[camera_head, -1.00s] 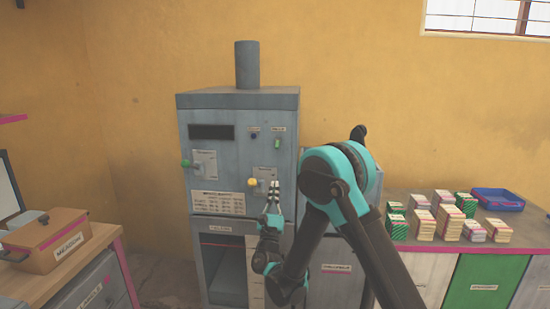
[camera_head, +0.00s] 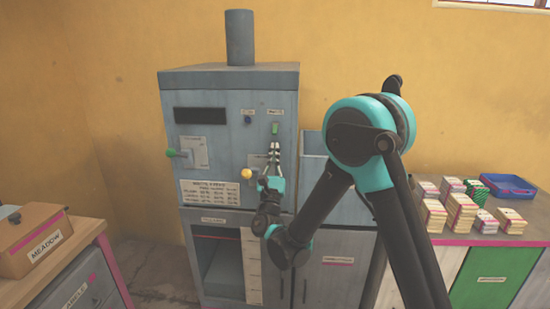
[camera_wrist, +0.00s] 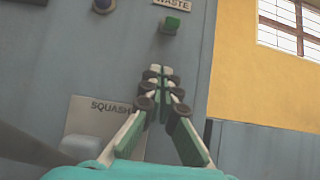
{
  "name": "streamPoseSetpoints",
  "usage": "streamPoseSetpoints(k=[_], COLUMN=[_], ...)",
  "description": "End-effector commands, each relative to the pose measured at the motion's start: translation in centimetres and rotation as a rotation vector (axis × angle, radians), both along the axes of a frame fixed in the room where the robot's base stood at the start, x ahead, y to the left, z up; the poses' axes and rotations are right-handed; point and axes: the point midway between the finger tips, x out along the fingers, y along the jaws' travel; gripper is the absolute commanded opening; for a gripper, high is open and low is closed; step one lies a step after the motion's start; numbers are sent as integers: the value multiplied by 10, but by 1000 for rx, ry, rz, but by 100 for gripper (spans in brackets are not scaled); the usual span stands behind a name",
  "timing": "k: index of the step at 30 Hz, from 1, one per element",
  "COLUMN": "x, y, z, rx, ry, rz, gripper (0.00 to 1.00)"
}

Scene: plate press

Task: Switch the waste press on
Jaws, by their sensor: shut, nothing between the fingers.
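The press is a tall grey cabinet (camera_head: 225,140) against the wall, with a dark display (camera_head: 200,115) on its upper front. A small green switch (camera_head: 275,129) sits at its upper right. In the wrist view the green switch (camera_wrist: 171,24) is under a label reading WASTE (camera_wrist: 173,4). A blue knob (camera_head: 248,119) is left of it, also in the wrist view (camera_wrist: 103,5). My gripper (camera_head: 275,146) is shut and empty, fingertips pointing up just below the green switch. In the wrist view my gripper's tips (camera_wrist: 158,72) appear below the switch, with a visible gap.
A plate labelled SQUASH (camera_wrist: 98,110) is left of my fingers, and a yellow knob (camera_head: 246,174) stands out nearby. A green knob (camera_head: 171,153) projects at the press's left. A counter with stacked blocks (camera_head: 462,212) and a blue tray (camera_head: 507,186) is at right; a brown box (camera_head: 35,240) is at left.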

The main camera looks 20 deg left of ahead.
Motion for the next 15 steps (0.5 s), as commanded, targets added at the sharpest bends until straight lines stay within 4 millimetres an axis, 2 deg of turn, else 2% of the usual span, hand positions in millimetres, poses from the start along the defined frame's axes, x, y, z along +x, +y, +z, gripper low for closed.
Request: streamPoseSetpoints(k=[9,15], x=[-18,-23], y=[-5,-7], z=[24,31], rx=[-1,0], ry=[0,0], rz=[7,8], gripper=[0,0])
